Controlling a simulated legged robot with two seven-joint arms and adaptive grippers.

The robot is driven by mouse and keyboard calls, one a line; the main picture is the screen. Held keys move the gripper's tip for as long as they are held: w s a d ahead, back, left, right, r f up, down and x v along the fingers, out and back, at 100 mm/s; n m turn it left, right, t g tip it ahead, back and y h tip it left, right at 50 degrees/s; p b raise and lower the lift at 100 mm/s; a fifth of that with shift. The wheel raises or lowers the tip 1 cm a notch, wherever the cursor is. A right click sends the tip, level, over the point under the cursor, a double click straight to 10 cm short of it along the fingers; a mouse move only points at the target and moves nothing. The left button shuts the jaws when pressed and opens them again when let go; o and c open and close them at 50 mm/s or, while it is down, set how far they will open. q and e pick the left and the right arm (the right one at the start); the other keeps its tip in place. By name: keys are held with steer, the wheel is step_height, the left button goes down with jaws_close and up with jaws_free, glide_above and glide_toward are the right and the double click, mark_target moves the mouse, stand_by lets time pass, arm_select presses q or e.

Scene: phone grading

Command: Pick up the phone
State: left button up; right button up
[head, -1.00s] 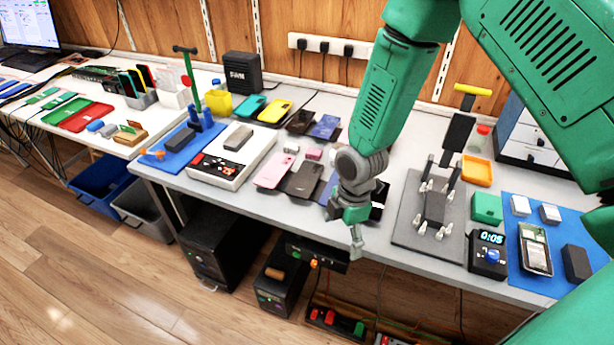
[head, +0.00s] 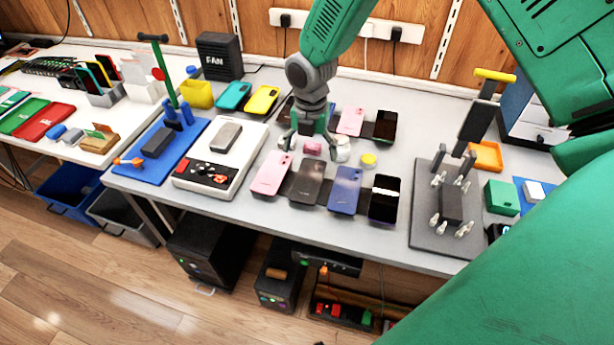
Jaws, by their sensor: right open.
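Several phones lie on the grey table. The front row has a pink phone (head: 270,173), a dark grey phone (head: 307,181), a blue phone (head: 346,190) and a black phone (head: 384,200) with a white strip. Behind are another pink phone (head: 351,120) and another black phone (head: 386,126). My right gripper (head: 313,152) points down between the rows, open, its fingers spread around a small pink block (head: 313,148). I cannot tell whether it touches the block. It hides part of the back row. My left gripper is out of view.
A white tester box (head: 215,180) with a red-and-black panel stands left of the phones. A small yellow disc (head: 369,160) lies right of my gripper. A dark fixture plate (head: 425,225) with upright clamps is at right. A black fan box (head: 219,57) stands at the back.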

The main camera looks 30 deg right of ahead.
glide_above(308, 179)
steer(key=f, duration=0.4)
steer(key=shift+a+f, duration=0.2)
steer(key=shift+f, duration=0.15)
steer(key=shift+s+f, duration=0.1)
steer(key=shift+f, duration=0.2)
steer(key=f, duration=0.4)
steer(key=shift+d+f, duration=0.35)
steer(key=shift+f, duration=0.05)
steer(key=shift+a, duration=0.1)
steer(key=shift+r, duration=0.1)
steer(key=shift+a, duration=0.1)
steer(key=c, duration=1.3)
steer(key=shift+c, duration=0.2)
